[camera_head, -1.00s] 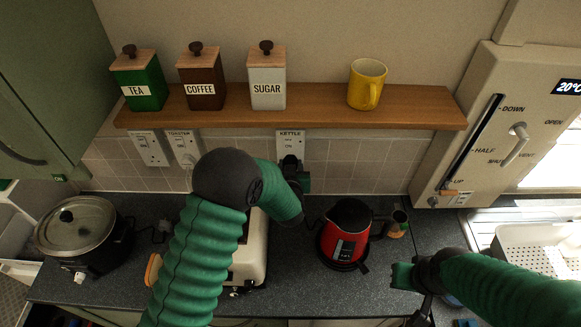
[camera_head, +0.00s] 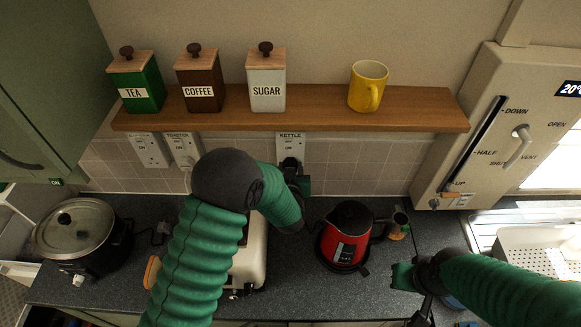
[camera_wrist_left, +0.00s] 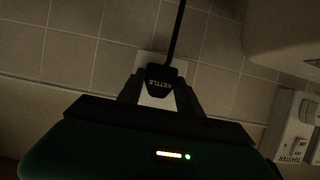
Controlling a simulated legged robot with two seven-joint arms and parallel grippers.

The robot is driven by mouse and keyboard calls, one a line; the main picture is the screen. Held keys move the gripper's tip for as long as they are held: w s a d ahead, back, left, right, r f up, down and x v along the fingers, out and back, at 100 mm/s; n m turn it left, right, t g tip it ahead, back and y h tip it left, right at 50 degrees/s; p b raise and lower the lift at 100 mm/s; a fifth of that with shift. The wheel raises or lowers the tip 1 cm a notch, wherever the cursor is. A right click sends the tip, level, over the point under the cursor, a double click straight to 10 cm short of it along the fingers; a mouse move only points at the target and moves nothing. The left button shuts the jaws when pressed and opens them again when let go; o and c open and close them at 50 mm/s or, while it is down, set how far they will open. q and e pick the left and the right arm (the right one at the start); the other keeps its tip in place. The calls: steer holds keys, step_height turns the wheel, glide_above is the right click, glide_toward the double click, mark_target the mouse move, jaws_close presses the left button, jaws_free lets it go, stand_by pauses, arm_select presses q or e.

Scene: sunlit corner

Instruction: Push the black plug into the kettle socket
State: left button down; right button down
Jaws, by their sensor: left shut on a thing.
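The black plug (camera_wrist_left: 160,77), marked KETTLE, is held between the fingers of my left gripper (camera_wrist_left: 160,95) in the left wrist view. Its cable runs up and away from it. The white kettle socket (camera_wrist_left: 147,62) lies directly behind the plug and is mostly hidden. In the head view the kettle socket (camera_head: 290,140) is on the tiled wall under the shelf, with my left gripper (camera_head: 291,165) at its lower part. I cannot tell whether the plug's pins are in the socket. My right gripper (camera_head: 420,312) is low at the right, and its fingers are unclear.
The red kettle (camera_head: 345,238) stands on the counter right of my left gripper. A cream toaster (camera_head: 252,255) is partly behind my left arm. The wooden shelf (camera_head: 330,109) overhangs the sockets. The toaster socket (camera_head: 183,146) is to the left. A slow cooker (camera_head: 75,230) stands further left.

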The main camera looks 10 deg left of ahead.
arm_select(q)
steer(key=c, duration=0.7)
jaws_free()
steer(key=shift+s+d+f, duration=0.1)
steer(key=b+v, duration=0.4)
steer(key=v, duration=1.2)
steer(key=shift+s, duration=0.3)
